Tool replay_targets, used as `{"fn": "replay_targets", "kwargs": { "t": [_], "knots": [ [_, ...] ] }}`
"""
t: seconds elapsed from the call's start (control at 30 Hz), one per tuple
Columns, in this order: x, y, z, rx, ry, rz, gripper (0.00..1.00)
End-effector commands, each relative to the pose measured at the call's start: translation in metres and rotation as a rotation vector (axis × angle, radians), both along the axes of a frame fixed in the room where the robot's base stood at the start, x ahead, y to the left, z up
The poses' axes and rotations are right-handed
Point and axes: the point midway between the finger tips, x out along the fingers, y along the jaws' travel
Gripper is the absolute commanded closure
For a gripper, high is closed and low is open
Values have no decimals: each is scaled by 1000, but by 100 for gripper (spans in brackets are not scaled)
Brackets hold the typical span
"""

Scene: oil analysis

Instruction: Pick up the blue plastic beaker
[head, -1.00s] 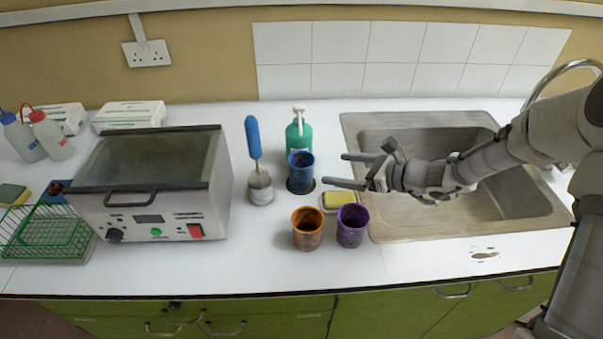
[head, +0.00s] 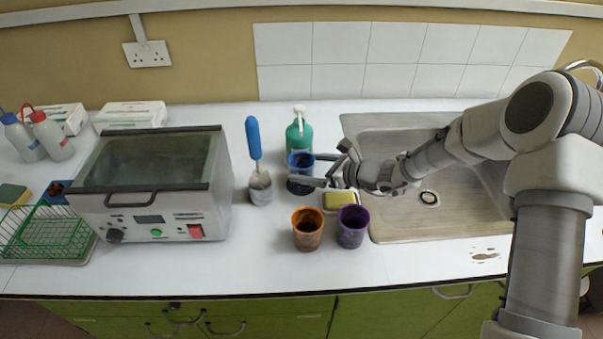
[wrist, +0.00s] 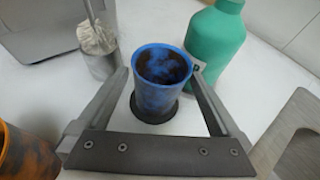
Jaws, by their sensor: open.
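The blue plastic beaker (head: 299,160) stands upright on the white counter in front of the green bottle. It has dark stains and looks empty, with dark residue inside. In the wrist view the beaker (wrist: 160,92) stands between the two fingers on a dark round base. My gripper (head: 305,169) is open and reaches in from the right, its fingers on either side of the beaker. In the wrist view my gripper (wrist: 160,74) shows small gaps beside the beaker; I cannot tell whether either finger touches it. In the head view a finger hides the beaker's lower part.
The green bottle (head: 299,135) is close behind the beaker. A metal cup (head: 260,188) with a blue-handled brush stands left. A yellow sponge (head: 335,201), orange beaker (head: 307,230) and purple beaker (head: 352,227) are in front. The sink (head: 450,222) lies right, the bath (head: 150,195) left.

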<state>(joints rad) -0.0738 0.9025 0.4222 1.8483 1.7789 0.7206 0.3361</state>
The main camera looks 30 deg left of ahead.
Motion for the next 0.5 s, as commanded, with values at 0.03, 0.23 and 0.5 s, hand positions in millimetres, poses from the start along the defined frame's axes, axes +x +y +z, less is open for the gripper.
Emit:
{"fn": "replay_targets", "kwargs": {
  "t": [0.03,0.23,0.5],
  "knots": [
    [0,0,0,0,0,0,0],
    [0,0,0,0,0,0,34],
    [0,-1,1,1,0,0,83]
  ]
}}
